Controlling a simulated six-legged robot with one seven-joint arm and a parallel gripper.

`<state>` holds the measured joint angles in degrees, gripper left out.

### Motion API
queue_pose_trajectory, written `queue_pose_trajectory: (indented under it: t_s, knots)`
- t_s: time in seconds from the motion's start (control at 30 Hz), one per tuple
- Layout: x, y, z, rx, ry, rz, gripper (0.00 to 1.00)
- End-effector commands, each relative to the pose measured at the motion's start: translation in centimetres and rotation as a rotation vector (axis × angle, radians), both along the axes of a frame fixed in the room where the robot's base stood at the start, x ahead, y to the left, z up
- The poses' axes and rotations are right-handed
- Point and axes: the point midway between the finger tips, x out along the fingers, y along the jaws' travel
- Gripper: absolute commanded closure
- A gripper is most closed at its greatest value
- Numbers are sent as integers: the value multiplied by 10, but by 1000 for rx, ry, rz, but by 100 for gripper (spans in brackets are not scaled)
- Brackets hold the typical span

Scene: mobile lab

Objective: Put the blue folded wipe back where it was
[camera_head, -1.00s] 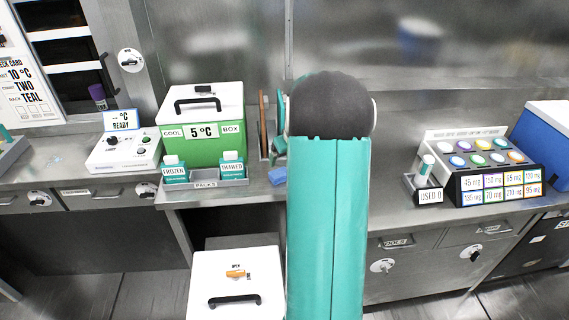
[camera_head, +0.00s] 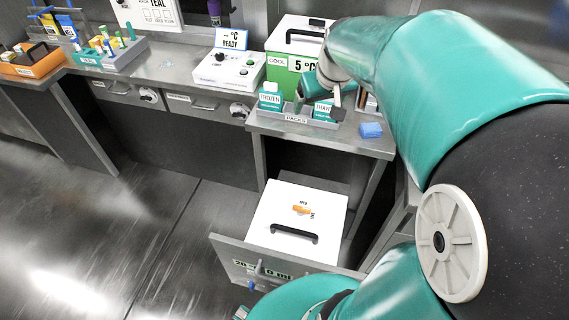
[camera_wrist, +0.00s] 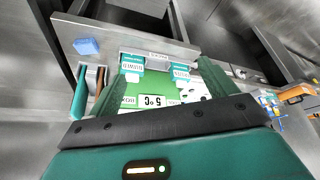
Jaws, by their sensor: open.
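The blue folded wipe (camera_head: 371,129) lies on the steel bench near its front edge, right of the packs rack. In the wrist view the wipe (camera_wrist: 87,46) is at the upper left, apart from my fingers. My gripper (camera_head: 318,108) is above the packs rack, left of the wipe. In the wrist view my gripper (camera_wrist: 162,72) has its two green fingers apart, with nothing held between them. The pack labels appear upside down in that view.
The packs rack (camera_head: 296,118) holds the frozen pack (camera_head: 271,98) and the thawed pack (camera_head: 322,112). The green cool box (camera_head: 284,76) stands behind. A white-lidded box (camera_head: 272,213) sits below the bench. A white control box (camera_head: 229,72) stands left.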

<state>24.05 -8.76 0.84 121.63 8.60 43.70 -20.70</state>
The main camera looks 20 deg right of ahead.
Motion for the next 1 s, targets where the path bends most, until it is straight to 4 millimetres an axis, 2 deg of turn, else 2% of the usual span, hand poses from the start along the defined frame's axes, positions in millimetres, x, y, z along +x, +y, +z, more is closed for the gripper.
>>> queue_pose_trajectory:
  t_s: [0.03,0.2,0.4,0.5,0.6,0.7,1.0]
  knots:
    - [-10,21,8,-2,-10,19,16]
    - [-49,74,21,-4,-24,58,16]
    - [-100,124,25,-1,-46,101,16]
    - [-124,141,23,0,-56,119,16]
    - [-141,151,19,5,-63,130,16]
    - [-150,156,17,5,-67,134,16]
    - [-152,157,16,7,-66,133,16]
